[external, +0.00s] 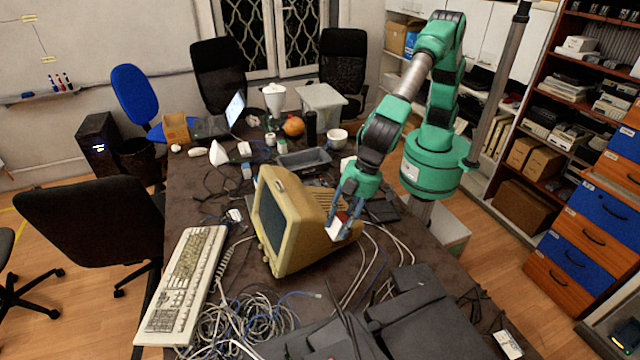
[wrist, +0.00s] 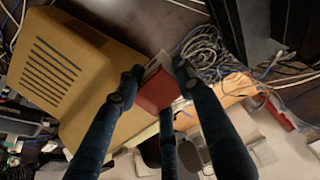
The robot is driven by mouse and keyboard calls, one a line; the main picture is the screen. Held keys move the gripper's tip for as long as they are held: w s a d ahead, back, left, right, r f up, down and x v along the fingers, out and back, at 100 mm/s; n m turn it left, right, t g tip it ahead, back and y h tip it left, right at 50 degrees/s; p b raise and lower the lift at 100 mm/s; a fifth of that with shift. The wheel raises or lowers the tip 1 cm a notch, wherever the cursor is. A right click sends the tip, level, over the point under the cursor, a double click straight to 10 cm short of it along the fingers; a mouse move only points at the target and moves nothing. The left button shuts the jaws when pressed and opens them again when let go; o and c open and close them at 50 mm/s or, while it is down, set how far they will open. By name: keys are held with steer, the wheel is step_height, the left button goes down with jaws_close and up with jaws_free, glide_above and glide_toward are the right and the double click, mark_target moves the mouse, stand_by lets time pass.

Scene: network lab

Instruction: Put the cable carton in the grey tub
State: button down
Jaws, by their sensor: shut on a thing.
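My gripper (external: 346,207) is shut on a small red and white box, the cable carton (external: 337,228). It holds the carton beside the right side of the beige monitor. In the wrist view the carton (wrist: 157,93) sits between the blue fingers, with a red face and a pale top edge. Whether it touches the monitor I cannot tell. The grey tub (external: 304,169) stands on the table behind the monitor, up and to the left of my gripper in the external view. Its inside looks empty. I cannot make out the tub in the wrist view.
The beige monitor (external: 283,222) stands between the carton and the left table side; it also fills the left of the wrist view (wrist: 70,75). Tangled cables (external: 240,325), a keyboard (external: 184,280) and black equipment (external: 425,315) crowd the front. A white bowl (external: 337,138) stands beyond the tub.

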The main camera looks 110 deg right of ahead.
mark_target(303, 155)
step_height(303, 155, up, 10)
steer(key=shift+r, duration=0.15)
steer(key=w+d+m+g+h+p, duration=0.3)
steer(key=d+m, duration=0.4)
steer(key=d, duration=2.4)
steer(key=s+d+m+g+y+p, duration=0.15)
steer(key=s+d+m, duration=0.5)
steer(key=d, duration=1.35)
steer(key=s+d+m+y+p, duration=0.1)
steer(key=s+d+m+p, duration=0.4)
steer(key=d, duration=1.4)
steer(key=s+f+b, duration=0.1)
steer(key=s+f, duration=0.2)
steer(key=f, duration=2.3)
steer(key=shift+f+m+b, duration=0.25)
steer(key=shift+m+b, duration=0.1)
steer(key=shift+f+b, duration=0.45)
steer(key=shift+f, duration=2.65)
